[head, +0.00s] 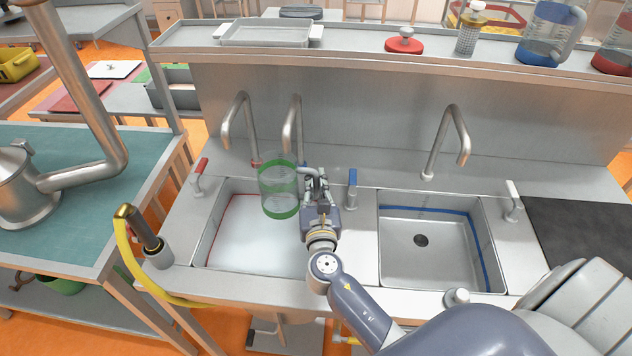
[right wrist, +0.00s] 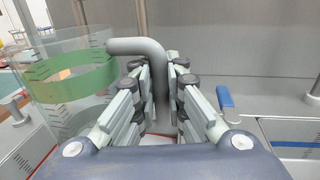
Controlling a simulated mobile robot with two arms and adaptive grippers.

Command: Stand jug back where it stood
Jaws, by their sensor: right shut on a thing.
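The jug (head: 280,187) is clear, with a green band and green base, and looks upright in the head view. It is over the left sink basin (head: 212,236), near the back. My right gripper (head: 319,192) is to its right and shut on its grey handle. In the right wrist view the handle (right wrist: 145,46) runs from the jug (right wrist: 70,80) down between the fingers (right wrist: 163,100). Whether the jug touches anything below is hard to tell. My left gripper is not in view.
Two taps (head: 291,130) rise behind the jug. A blue lever (head: 352,188) stands just right of my gripper. The right basin (head: 420,262) is empty. The back shelf (head: 350,38) holds a tray (head: 265,33), a red lidded item (head: 404,43), a blue-based jug (head: 545,35) and a red-based jug (head: 617,50).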

